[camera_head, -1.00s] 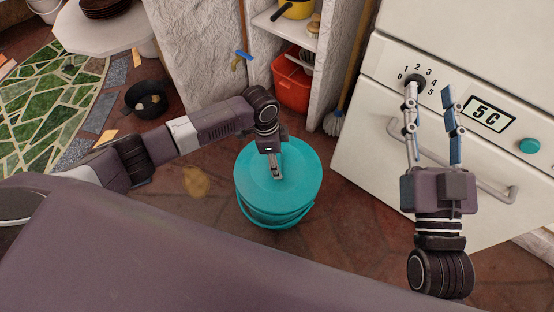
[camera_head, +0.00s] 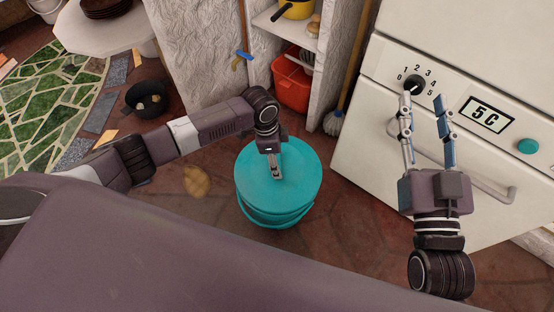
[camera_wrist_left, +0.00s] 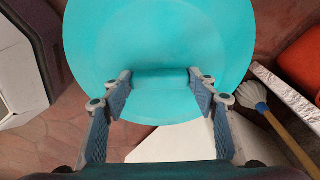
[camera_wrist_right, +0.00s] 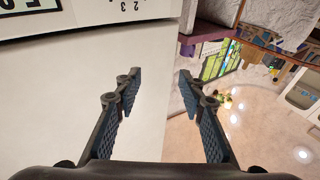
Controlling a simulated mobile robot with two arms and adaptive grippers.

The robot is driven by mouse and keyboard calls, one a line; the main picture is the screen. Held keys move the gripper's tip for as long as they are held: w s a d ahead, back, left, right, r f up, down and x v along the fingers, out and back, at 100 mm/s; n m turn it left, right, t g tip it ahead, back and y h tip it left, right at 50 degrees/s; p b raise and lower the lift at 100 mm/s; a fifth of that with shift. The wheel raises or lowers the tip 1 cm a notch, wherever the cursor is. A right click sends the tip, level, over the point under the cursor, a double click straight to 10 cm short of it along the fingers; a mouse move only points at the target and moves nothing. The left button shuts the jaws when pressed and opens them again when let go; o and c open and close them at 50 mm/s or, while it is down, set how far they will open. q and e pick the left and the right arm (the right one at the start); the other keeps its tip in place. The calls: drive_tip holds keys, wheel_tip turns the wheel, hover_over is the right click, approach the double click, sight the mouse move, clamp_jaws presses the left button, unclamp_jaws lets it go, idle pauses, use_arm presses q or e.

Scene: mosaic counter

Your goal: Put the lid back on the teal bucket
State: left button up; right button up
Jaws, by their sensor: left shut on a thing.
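The teal bucket (camera_head: 277,214) stands upright on the floor in the middle of the head view. Its round teal lid (camera_head: 300,170) covers the top, and I cannot tell whether it is pressed fully down. My left gripper (camera_head: 276,174) points down at the lid's centre. In the left wrist view its fingers (camera_wrist_left: 160,92) are shut on the raised grip (camera_wrist_left: 160,78) of the lid (camera_wrist_left: 160,35). My right gripper (camera_head: 423,103) is open and empty in front of the white appliance; its spread fingers also show in the right wrist view (camera_wrist_right: 158,85).
The white appliance (camera_head: 375,140) with a dial and handle stands on the right. A shelf with a red bin (camera_head: 291,88) is behind the bucket, with a mop (camera_head: 333,122) beside it. A black pot (camera_head: 147,99) stands on the floor at left.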

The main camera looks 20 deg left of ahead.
drive_tip(key=shift+f, duration=0.2)
drive_tip(key=shift+w+f, duration=0.1)
drive_tip(key=shift+f, duration=0.1)
idle(0.4)
use_arm(q)
drive_tip(key=shift+p, duration=0.45)
use_arm(e)
drive_tip(key=f, duration=0.1)
drive_tip(key=f+g, duration=0.1)
drive_tip(key=f+g+h, duration=0.1)
drive_tip(key=f, duration=0.1)
drive_tip(key=shift+d, duration=0.25)
idle(0.6)
use_arm(q)
drive_tip(key=shift+f, duration=0.4)
use_arm(e)
drive_tip(key=shift+f+g, duration=0.25)
drive_tip(key=shift+g, duration=0.05)
drive_tip(key=shift+d+f, duration=0.1)
drive_tip(key=shift+f, duration=0.15)
idle(0.5)
drive_tip(key=shift+d+f+g, duration=0.15)
drive_tip(key=shift+f+g, duration=0.45)
drive_tip(key=shift+f, duration=0.3)
use_arm(q)
drive_tip(key=shift+f+p, duration=0.1)
drive_tip(key=shift+p, duration=0.2)
use_arm(e)
drive_tip(key=shift+s+f, duration=0.2)
drive_tip(key=shift+f, duration=0.15)
